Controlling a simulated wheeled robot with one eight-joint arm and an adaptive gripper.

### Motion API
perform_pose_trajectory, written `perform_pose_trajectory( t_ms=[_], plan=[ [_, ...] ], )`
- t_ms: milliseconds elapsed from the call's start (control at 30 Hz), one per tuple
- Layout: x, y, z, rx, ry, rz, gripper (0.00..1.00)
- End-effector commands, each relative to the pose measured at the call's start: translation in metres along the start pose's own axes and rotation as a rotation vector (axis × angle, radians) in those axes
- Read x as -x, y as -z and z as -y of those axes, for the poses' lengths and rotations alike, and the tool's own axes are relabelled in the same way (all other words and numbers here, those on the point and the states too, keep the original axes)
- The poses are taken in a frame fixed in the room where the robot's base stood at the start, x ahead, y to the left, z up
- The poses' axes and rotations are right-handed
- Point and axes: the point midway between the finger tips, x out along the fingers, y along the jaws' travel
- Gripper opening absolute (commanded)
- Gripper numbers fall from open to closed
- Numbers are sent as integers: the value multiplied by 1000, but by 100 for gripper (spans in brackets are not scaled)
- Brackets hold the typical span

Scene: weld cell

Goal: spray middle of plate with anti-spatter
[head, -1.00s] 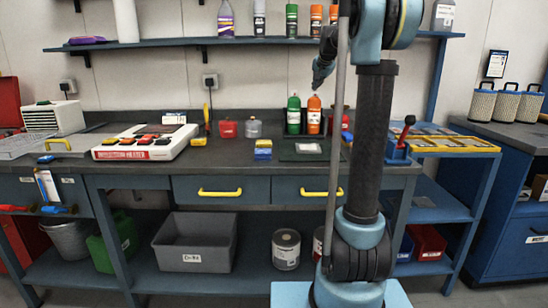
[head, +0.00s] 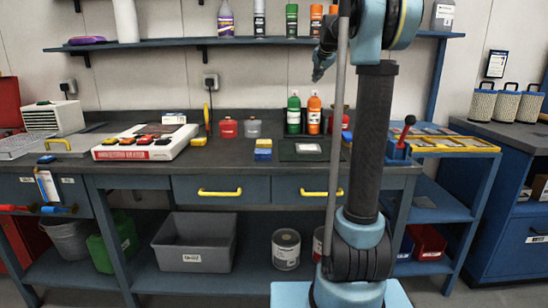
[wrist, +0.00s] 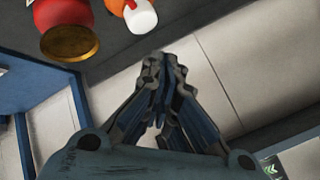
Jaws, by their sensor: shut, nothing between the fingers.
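A green spray can (head: 293,116) and an orange spray can (head: 314,117) stand upright side by side on the workbench. Their labels are too small to read. A dark flat plate-like piece (head: 288,151) with a pale label lies on the bench in front of them; I cannot tell for sure that it is the plate. My gripper (head: 316,80) is shut and empty, pointing down just above the orange can and apart from it. In the wrist view the closed fingers (wrist: 163,64) hold nothing, and an orange container with a white top (wrist: 140,17) shows beyond them.
More bottles and cans (head: 291,20) stand on the wall shelf (head: 150,44). A red-knobbed lever (head: 405,132) stands at right.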

Motion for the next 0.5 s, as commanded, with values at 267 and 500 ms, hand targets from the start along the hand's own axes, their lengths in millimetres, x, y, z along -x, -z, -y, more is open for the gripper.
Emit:
perform_pose_trajectory(
  t_ms=[267,500],
  plan=[
    [16,12,12,0,0,0,0],
    [26,19,19,0,0,0,0]
  ],
)
